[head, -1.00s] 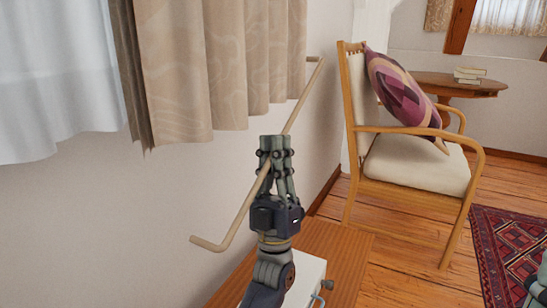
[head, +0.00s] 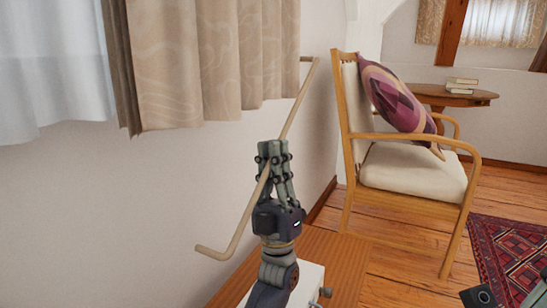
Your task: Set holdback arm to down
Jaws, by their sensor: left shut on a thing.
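The holdback arm is a thin beige rod (head: 241,227) with bent ends, on the wall beside and below the beige curtain (head: 205,60). It slants from its upper end near the curtain's right edge to its lower hooked end at lower left. My left gripper (head: 272,150) is shut on the rod around its middle, and its fingers hide part of it. Dark parts of my right arm show at the bottom right corner; its fingertips are not clear there.
A wooden surface (head: 330,262) lies below the gripper. A wooden armchair (head: 410,172) with a purple patterned cushion (head: 398,95) stands to the right. Behind it is a round table (head: 455,97) with books (head: 461,84). A red rug (head: 505,250) lies at right.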

